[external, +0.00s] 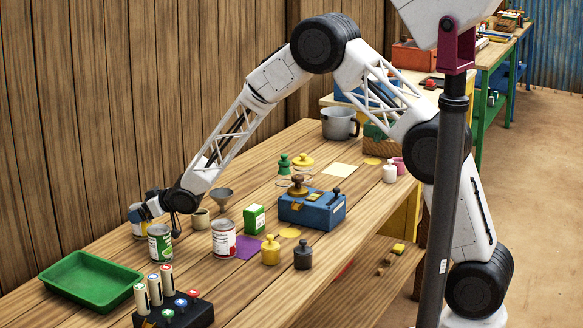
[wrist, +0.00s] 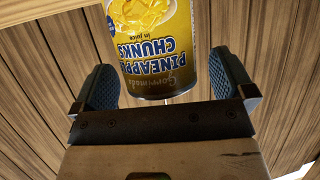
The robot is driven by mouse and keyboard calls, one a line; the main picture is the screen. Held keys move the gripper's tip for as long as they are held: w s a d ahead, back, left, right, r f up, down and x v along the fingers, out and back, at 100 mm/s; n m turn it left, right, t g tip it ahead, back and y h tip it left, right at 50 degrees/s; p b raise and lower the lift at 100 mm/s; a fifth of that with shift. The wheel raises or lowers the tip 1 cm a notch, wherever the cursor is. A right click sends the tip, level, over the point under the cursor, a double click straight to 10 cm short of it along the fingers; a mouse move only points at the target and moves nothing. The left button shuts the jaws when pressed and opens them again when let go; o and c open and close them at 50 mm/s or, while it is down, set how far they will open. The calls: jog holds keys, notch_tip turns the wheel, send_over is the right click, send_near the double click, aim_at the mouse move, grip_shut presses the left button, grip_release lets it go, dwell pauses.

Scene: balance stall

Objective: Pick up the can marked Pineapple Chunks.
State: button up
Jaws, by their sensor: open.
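The can marked Pineapple Chunks (wrist: 160,50) is yellow and appears upside down in the wrist view. It lies between the two blue pads of my open gripper (wrist: 164,82), with visible space on both sides. Its upper part in the picture is cut off.
A green-labelled can (external: 160,243) stands close to my gripper, and a red-and-white can (external: 224,239) is to its right. A green tray (external: 66,291) lies at the front left. A funnel (external: 221,195), small cup (external: 200,219) and green box (external: 254,219) are nearby.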

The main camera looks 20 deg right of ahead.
jog(key=shift+w+a+f, duration=0.25)
jog(key=shift+w+a, duration=0.1)
jog(key=shift+a, duration=0.15)
jog(key=shift+c, duration=0.2)
jog(key=c, duration=1.2)
jog(key=shift+r, duration=0.15)
jog(key=shift+c, duration=0.2)
jog(key=shift+r, duration=4.9)
